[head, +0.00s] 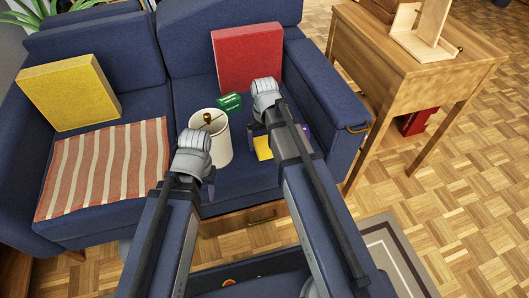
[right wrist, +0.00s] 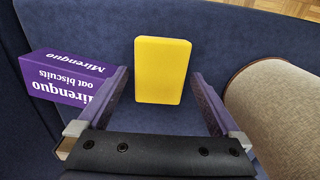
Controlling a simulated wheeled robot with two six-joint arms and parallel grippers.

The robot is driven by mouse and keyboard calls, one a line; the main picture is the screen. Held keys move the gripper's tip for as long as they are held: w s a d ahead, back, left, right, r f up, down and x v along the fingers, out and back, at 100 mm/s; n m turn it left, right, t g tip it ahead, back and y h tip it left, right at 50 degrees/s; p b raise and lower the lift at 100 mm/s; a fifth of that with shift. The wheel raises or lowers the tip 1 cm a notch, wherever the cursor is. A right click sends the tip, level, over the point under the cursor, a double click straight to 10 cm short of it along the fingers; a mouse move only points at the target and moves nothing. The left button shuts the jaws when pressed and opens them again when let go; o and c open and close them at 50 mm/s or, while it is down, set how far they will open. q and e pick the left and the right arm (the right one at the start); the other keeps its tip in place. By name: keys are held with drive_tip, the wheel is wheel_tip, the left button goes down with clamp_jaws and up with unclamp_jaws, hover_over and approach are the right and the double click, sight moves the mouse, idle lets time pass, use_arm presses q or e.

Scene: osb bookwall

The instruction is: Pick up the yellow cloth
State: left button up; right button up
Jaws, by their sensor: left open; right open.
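The yellow cloth, a flat yellow block-like piece, lies on the blue sofa seat in the right wrist view (right wrist: 163,70); in the head view (head: 263,149) it is partly hidden by my right arm. My right gripper (head: 258,132) is above the seat by the cloth. In the right wrist view its two fingers (right wrist: 160,78) are spread on either side of the cloth, with nothing held. My left gripper (head: 207,188) is over the sofa's front edge, below the lampshade-like cylinder. Its fingers are mostly hidden by its own wrist.
A purple oat biscuits box (right wrist: 68,80) lies on one side of the cloth, and a beige cylinder (head: 208,135) stands on the other. A green item (head: 229,102), a red cushion (head: 248,57) and a striped throw (head: 105,170) are on the sofa. A wooden desk (head: 400,70) stands right.

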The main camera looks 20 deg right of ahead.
sight(265, 144)
drive_tip(key=shift+f, duration=0.1)
drive_tip(key=c, duration=1.3)
drive_tip(key=shift+c, duration=0.2)
wheel_tip(265, 144, up, 10)
drive_tip(key=p, duration=1)
drive_tip(key=o, duration=0.8)
drive_tip(key=c, duration=0.5)
